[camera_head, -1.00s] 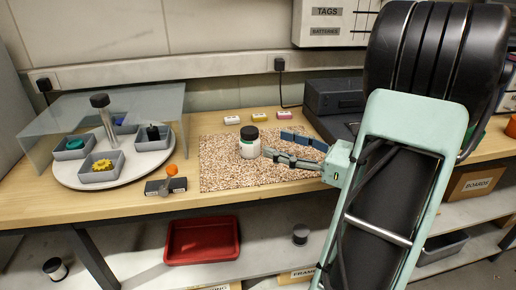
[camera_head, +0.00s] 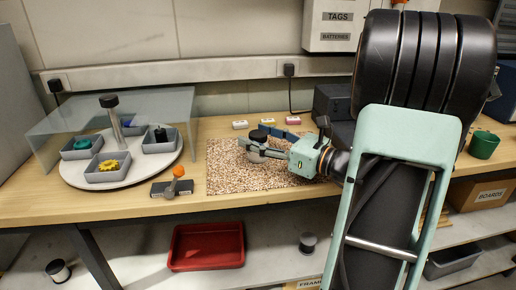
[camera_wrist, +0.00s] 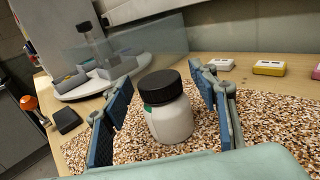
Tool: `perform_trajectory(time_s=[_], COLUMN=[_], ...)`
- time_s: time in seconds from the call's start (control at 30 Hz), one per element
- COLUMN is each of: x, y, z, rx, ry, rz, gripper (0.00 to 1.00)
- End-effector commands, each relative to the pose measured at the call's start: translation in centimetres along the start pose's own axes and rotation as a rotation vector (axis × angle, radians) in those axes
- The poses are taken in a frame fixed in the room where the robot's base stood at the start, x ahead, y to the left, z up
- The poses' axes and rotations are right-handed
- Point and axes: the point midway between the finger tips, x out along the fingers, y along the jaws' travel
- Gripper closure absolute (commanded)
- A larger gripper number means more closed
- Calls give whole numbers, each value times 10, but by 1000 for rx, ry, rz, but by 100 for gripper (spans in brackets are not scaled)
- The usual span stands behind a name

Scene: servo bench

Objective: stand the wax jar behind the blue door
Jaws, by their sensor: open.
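The wax jar, a white jar (camera_wrist: 170,120) with a black lid and a bit of green at its side, stands upright on the speckled mat. In the head view, its black lid (camera_head: 258,135) shows above my gripper, which partly hides the body. My gripper (camera_head: 260,146) is open and low over the mat, with one finger on each side of the jar. In the wrist view, the blue-padded fingers of my gripper (camera_wrist: 163,112) flank the jar, with gaps visible at both sides. I cannot make out a blue door.
A round tray (camera_head: 73,178) with several grey bins stands left, under a clear cover (camera_head: 60,118). An orange-knobbed device (camera_head: 172,188) sits at the bench's front edge. Small coloured boxes (camera_head: 266,122) line the back. A red tray (camera_head: 207,262) lies on the shelf below.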

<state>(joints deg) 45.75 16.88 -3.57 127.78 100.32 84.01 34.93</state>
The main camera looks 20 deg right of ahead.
Motion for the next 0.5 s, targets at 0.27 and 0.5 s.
perform_trajectory(time_s=[0.27,0.5], x=[0,0], y=[0,0], z=[0,0], rx=[0,0], ry=[0,0], rz=[0,0], gripper=[54,80])
